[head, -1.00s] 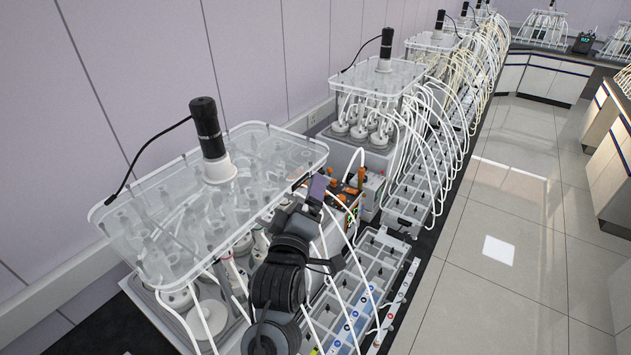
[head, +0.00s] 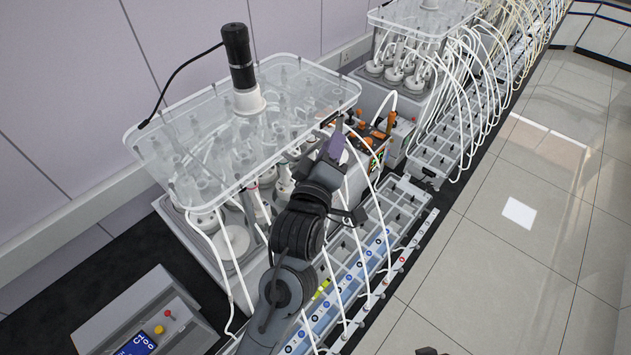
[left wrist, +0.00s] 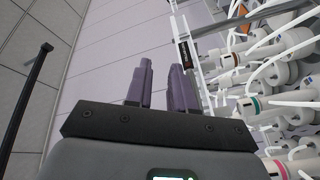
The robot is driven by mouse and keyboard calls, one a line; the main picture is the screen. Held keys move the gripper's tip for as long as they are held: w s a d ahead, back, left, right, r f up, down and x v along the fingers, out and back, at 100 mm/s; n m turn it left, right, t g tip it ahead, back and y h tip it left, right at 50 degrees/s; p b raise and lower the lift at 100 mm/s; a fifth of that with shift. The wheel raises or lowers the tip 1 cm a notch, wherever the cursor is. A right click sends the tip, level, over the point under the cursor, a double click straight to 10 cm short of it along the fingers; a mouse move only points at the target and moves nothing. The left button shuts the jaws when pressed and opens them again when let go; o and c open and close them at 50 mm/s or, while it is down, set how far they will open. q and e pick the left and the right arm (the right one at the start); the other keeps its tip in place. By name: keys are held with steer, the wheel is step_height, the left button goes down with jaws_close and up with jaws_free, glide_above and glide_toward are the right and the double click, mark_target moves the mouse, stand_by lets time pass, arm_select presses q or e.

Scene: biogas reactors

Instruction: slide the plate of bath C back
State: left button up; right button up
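The nearest bath carries a clear plate (head: 300,75) with a black-and-white stirrer motor (head: 240,70) standing on it. I can read no letter on the bath, so I cannot tell if it is bath C. My left gripper (head: 335,146) is just in front of the plate's front edge, toward its right end; contact cannot be told. In the left wrist view its two purple fingers (left wrist: 163,82) stand apart with nothing seen between them. A pale rail with a dark label (left wrist: 183,54) shows beyond them. My right gripper is not clearly in view.
White-capped bottles (left wrist: 278,75) and white tubes (head: 357,215) crowd close to my left arm. A grey control box (head: 150,320) stands at lower left. A second bath (head: 405,60) is behind, with an orange-fitted unit (head: 375,145) between. The tiled floor (head: 500,260) is clear.

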arm_select(q)
steer(key=f+p+v, duration=0.1)
steer(key=f+v, duration=0.1)
steer(key=v, duration=0.6)
steer(key=shift+a, duration=0.4)
stand_by(0.5)
steer(key=shift+p, duration=0.35)
